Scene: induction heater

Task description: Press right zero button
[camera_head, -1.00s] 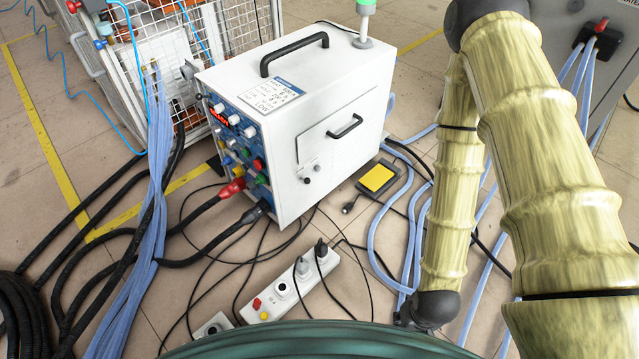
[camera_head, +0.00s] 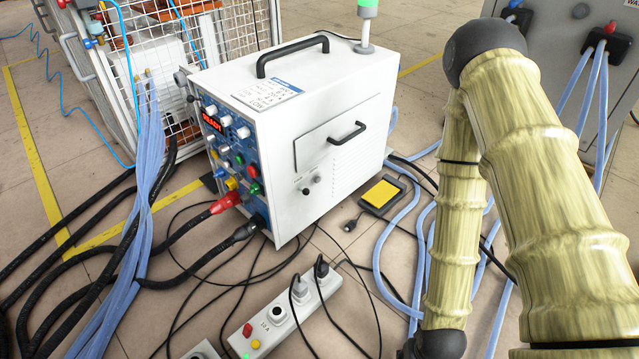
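The white induction heater box (camera_head: 295,130) stands on the tiled floor left of centre. Its blue front panel (camera_head: 232,150) faces left and is seen at a slant. The panel carries a red lit display (camera_head: 211,119), white knobs, and several coloured buttons, among them a red one (camera_head: 253,171), a green one (camera_head: 255,188) and a yellow one (camera_head: 231,183). Labels on the panel are too small to read, so I cannot tell which button is the right zero one. My arm is at the right, apart from the box. My gripper is not in view.
A power strip (camera_head: 272,318) with plugs and cables lies in front of the box. A yellow-topped pedal (camera_head: 381,193) lies to its right. Thick black and blue hoses cover the floor at left. A wire cage (camera_head: 215,40) stands behind, and a grey cabinet (camera_head: 560,30) at right.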

